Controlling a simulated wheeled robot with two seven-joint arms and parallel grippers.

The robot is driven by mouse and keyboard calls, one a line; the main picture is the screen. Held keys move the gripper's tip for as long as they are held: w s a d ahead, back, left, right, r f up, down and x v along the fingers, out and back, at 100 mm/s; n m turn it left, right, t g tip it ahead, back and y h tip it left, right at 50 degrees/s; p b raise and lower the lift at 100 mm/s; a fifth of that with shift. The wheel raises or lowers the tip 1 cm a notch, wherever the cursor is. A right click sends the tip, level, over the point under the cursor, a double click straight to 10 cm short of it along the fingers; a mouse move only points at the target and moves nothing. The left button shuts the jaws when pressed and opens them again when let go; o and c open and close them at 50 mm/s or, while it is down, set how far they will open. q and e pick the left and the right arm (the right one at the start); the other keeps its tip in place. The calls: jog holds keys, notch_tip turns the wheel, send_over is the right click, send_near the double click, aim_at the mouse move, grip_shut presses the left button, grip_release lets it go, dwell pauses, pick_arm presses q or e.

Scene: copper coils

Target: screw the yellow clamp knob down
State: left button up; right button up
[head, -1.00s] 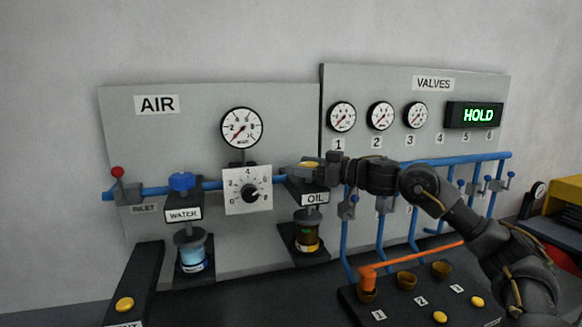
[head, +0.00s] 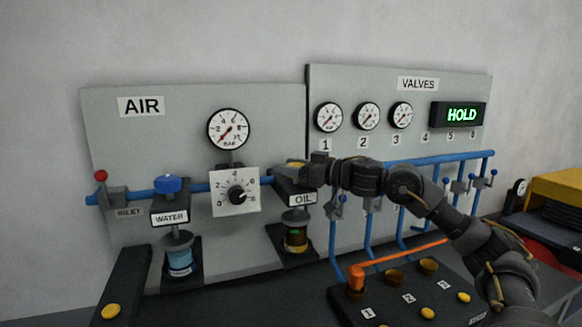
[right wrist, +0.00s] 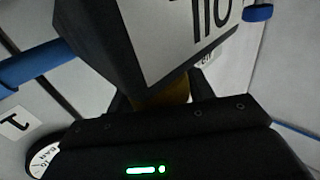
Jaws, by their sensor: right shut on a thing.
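The yellow clamp knob (head: 294,164) shows as a small patch on top of the black OIL unit (head: 281,187). My right gripper (head: 299,168) reaches it from the right and is shut on it, with the fingers covering most of the knob. In the right wrist view a dull yellow part of the knob (right wrist: 166,96) shows between the gripper and the OIL block (right wrist: 105,45). How far down the knob sits cannot be told. My left gripper is not in view.
A white dial plate (head: 222,204) stands just left of the OIL unit, with a blue knob (head: 168,184) further left. Blue pipes (head: 366,235) run down to the right. An orange lever (head: 405,254) lies over the black block in front.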

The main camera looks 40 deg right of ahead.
jog(key=m+t+h+p, duration=0.1)
jog(key=m+h, duration=0.1)
jog(key=h, duration=0.1)
jog(key=shift+r, duration=0.1)
jog(key=m+h+p, duration=0.1)
jog(key=h, duration=0.1)
jog(key=m+h+p, duration=0.1)
jog(key=h, duration=0.1)
jog(key=shift+d+m+t, duration=0.15)
jog(key=shift+m+t, duration=0.15)
jog(key=shift+m, duration=0.1)
jog(key=m+h+p, duration=0.1)
jog(key=h, duration=0.2)
jog(key=shift+d+m, duration=0.15)
jog(key=shift+m, duration=0.15)
jog(key=shift+d+m+h, duration=0.1)
jog(key=shift+m+h, duration=0.5)
jog(key=shift+h, duration=0.3)
jog(key=shift+f+m+g+h+b, duration=0.35)
jog(key=shift+m+g+h+b, duration=0.15)
jog(key=shift+m+h+b, duration=0.3)
jog(key=shift+d+r+m+g+h+b, duration=0.15)
jog(key=shift+m+g+h+b, duration=0.15)
jog(key=shift+h+b, duration=0.3)
jog(key=shift+d+m+g+h+b, duration=0.15)
jog(key=shift+m+g+h+b, duration=0.15)
jog(key=shift+h+b, duration=0.3)
jog(key=shift+r, duration=0.1)
